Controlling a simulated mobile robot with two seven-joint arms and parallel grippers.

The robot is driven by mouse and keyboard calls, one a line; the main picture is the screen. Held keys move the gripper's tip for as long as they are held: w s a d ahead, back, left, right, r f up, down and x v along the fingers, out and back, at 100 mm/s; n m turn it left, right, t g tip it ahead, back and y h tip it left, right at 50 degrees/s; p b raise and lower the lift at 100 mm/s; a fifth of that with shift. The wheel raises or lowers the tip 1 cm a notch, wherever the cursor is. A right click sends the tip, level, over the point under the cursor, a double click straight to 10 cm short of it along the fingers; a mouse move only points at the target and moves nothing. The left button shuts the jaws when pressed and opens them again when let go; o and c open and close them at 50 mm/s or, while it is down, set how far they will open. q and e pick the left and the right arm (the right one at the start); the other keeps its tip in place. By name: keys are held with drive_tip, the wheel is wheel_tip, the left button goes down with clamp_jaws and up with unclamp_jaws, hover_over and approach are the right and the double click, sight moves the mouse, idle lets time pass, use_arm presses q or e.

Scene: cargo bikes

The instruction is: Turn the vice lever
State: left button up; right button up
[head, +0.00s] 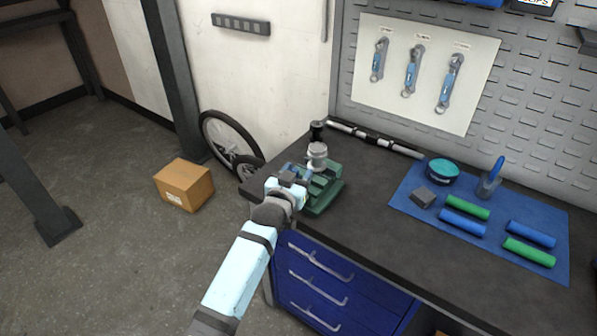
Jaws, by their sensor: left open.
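The green vice (325,192) sits on the left end of the dark workbench (372,222). My left gripper (299,178) is at the vice's front left side, with its pale blue arm coming up from the bottom of the head view. It covers part of the vice, and I cannot make out the lever clearly behind it. The left gripper is open; whether it touches the vice I cannot tell. A grey round piece (317,151) stands just behind the gripper at the vice. My right gripper is not in view.
A blue mat (480,240) on the right holds blue and green rolls, a teal tin (442,170) and a small dark block (423,197). A bar (375,138) lies along the bench's back. Blue drawers (318,278) are below. A cardboard box (184,185) stands on the floor.

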use_arm(q)
drive_tip(key=shift+s, duration=0.1)
drive_tip(key=shift+c, duration=0.2)
clamp_jaws()
drive_tip(key=shift+a, duration=0.1)
drive_tip(key=w+a+f+n+g, duration=0.2)
drive_tip(key=w+a+f+n, duration=0.2)
drive_tip(key=n, duration=0.6)
drive_tip(key=shift+w+a+f+g+h, duration=0.2)
drive_tip(key=shift+w+a+g+h, duration=0.15)
drive_tip(key=shift+a, duration=0.85)
